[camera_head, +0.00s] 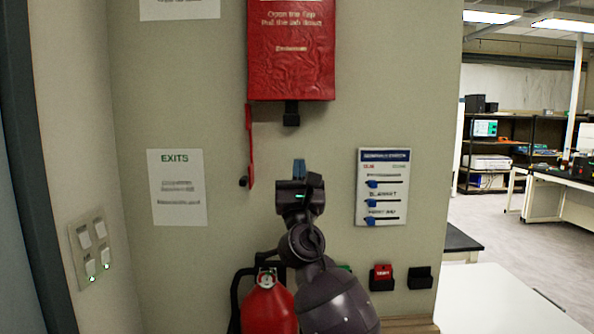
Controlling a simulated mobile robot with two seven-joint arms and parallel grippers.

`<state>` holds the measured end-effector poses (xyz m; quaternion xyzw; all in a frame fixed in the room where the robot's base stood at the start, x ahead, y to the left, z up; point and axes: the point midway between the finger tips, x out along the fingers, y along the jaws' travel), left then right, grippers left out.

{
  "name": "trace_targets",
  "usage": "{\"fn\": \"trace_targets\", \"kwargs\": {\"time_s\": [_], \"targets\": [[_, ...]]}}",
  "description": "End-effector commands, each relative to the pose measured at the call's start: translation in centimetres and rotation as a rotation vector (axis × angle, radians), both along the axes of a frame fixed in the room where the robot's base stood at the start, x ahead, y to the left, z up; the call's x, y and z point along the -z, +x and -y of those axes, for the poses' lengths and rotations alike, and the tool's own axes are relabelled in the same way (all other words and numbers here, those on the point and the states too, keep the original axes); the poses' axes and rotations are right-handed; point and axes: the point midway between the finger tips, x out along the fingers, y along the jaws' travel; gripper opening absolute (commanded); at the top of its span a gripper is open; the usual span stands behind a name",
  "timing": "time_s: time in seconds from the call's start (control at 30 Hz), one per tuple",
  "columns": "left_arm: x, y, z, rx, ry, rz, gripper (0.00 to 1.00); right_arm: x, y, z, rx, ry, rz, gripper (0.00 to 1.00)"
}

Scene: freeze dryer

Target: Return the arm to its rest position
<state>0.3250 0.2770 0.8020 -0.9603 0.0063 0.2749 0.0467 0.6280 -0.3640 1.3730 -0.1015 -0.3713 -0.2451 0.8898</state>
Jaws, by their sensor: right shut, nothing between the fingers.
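My right gripper (299,169) is in front of the wall near the middle of the head view. Its blue fingertips point up and are together, with nothing held. My dark grey right arm (335,300) rises to it from the bottom edge. The gripper is below a red box (291,60) on the wall and its black catch (291,113), with a visible gap between. My left gripper is not in view.
A red fire extinguisher (268,306) stands left of my arm, partly hidden by it. A red strip (249,150) hangs on the wall. A white panel with blue sliders (383,187) is at right. A white table (500,298) is lower right; open floor lies beyond.

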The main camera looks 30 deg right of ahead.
Motion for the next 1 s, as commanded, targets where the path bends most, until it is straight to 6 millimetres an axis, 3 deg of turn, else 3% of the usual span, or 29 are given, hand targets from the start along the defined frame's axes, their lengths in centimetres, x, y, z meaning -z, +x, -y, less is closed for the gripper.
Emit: {"fn": "trace_targets", "kwargs": {"time_s": [0.67,0.83,1.0], "targets": [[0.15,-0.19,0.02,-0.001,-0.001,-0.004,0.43,0.01,-0.01,0.01,-0.023,0.020,0.012,0.00],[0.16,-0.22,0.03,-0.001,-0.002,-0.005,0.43,0.11,0.16,-0.11,-0.187,0.151,0.081,0.00],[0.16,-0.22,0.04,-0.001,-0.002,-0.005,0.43,0.51,0.81,-0.79,-0.514,0.424,0.175,0.00]]}}
